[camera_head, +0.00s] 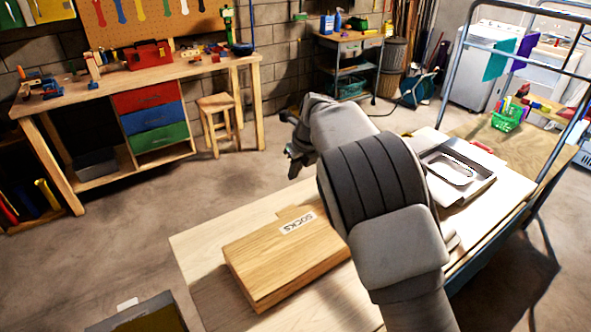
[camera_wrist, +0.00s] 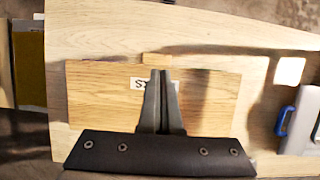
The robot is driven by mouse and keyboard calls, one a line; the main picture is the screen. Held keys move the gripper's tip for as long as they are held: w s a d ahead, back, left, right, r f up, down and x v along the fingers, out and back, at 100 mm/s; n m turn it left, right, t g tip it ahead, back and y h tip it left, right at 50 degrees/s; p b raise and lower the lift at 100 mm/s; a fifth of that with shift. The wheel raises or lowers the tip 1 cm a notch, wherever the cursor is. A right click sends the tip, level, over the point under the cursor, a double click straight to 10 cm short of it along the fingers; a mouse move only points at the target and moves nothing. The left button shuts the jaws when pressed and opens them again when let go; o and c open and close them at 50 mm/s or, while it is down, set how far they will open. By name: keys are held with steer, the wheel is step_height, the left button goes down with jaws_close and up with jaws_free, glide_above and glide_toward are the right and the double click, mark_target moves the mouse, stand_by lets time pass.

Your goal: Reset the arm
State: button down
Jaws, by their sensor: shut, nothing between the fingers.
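My arm rises from the bottom of the head view and bends over the wooden table (camera_head: 205,262). My gripper (camera_head: 297,158) is partly hidden behind the arm in the head view, at the arm's far left end. In the wrist view my gripper (camera_wrist: 162,75) points over the table with its two dark fingers together and nothing between them. Below it lies a closed wooden box (camera_head: 285,262) with a label reading SOCKS (camera_head: 298,223). The box also shows in the wrist view (camera_wrist: 100,90), its label partly covered by the fingers. I cannot tell the exact height of the fingers above the box.
A grey tray (camera_head: 480,190) sits on the table to the right of my arm. A metal rack (camera_head: 462,62) frames the right side. A workbench (camera_head: 130,82) and wooden stool (camera_head: 217,105) stand at the back left. The concrete floor between is open.

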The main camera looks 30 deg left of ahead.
steer(key=w+d+r+n, duration=0.1)
steer(key=d+r+n, duration=0.1)
steer(key=d+r, duration=0.5)
steer(key=w+d+r+n, duration=0.2)
steer(key=d+r, duration=0.3)
steer(key=d, duration=0.5)
steer(key=s+d+r+n+t, duration=0.1)
steer(key=s+d+r+n, duration=0.15)
steer(key=d, duration=0.45)
steer(key=s+d+r+n+t, duration=0.1)
steer(key=s+d+r+n, duration=0.2)
steer(key=d, duration=0.4)
steer(key=s+d+r+n+t+h, duration=0.1)
steer(key=s+d+r+n+h, duration=0.15)
steer(key=s+d+n, duration=0.65)
steer(key=s+d+f+n+t+h, duration=0.1)
steer(key=s+d+f+n, duration=0.2)
steer(key=s+d, duration=0.9)
steer(key=shift+s+d+f+n+h, duration=0.35)
steer(key=shift+d+f, duration=0.05)
steer(key=shift+f, duration=0.2)
